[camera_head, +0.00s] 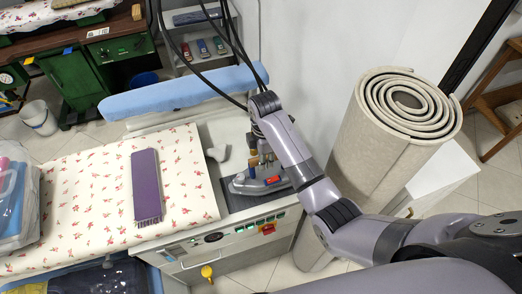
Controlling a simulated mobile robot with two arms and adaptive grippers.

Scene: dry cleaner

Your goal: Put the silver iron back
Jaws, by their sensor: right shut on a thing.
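The silver iron (258,186) is on or just above a dark rest plate (236,200) at the right end of the ironing station. It has red, blue and yellow parts. My right arm reaches in from the right, and my right gripper (261,158) is over the iron, shut on its upper part. My own wrist partly hides the grip, and I cannot tell whether the iron's sole touches the plate. My left gripper is not in view.
A purple brush (147,186) lies on the floral ironing board (90,205). A blue padded arm (180,92) and dark cables (236,50) are behind the iron. A rolled beige carpet (375,140) stands close to my right arm. A control panel (225,240) runs along the front.

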